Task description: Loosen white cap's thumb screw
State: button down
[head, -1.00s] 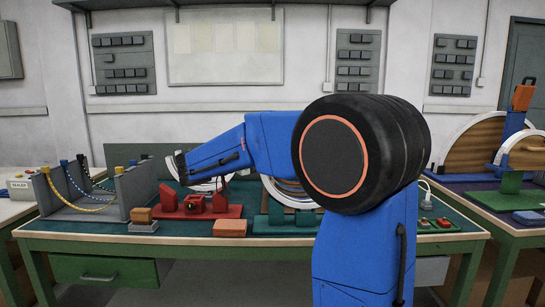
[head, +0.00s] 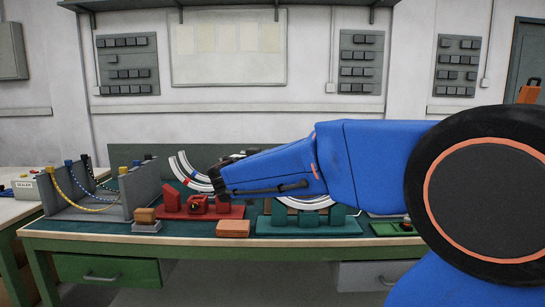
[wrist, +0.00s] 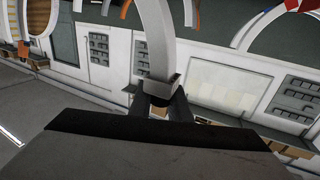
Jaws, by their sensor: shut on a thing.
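My gripper (head: 214,178) is above the back of the red stand (head: 172,206) on the bench. In the wrist view its dark fingers (wrist: 163,98) are shut around the lower end of a pale curved arc (wrist: 158,35), at a grey collar (wrist: 160,84). The head view shows pale arcs (head: 186,170) with coloured bands, curving up and left from the gripper. A small dark round knob (head: 195,207) shows on the red block of the stand. I cannot make out which part is the white cap or its thumb screw.
A teal stand (head: 318,222) with pale arcs is right of the red stand, partly behind my arm. A grey rack (head: 90,212) with hanging cords is at left. Orange blocks (head: 233,228) sit near the bench's front edge.

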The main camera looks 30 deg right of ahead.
jog(key=n+t+y, duration=0.3)
jog(key=w+a+n+t+y, duration=0.1)
jog(key=y, duration=0.1)
jog(key=shift+f+t, duration=0.1)
jog(key=shift+t, duration=0.3)
jog(key=shift+w+a+n+t+y, duration=0.1)
jog(key=shift+a+n+t+y, duration=0.25)
jog(key=shift+n+y, duration=0.5)
jog(key=shift+w+a+n+t+y, duration=0.1)
jog(key=shift+n+t+y, duration=0.5)
jog(key=shift+y, duration=0.35)
jog(key=c, duration=1.6)
grip_release()
jog(key=shift+c, duration=0.2)
jog(key=v, duration=1.7)
jog(key=shift+s, duration=0.2)
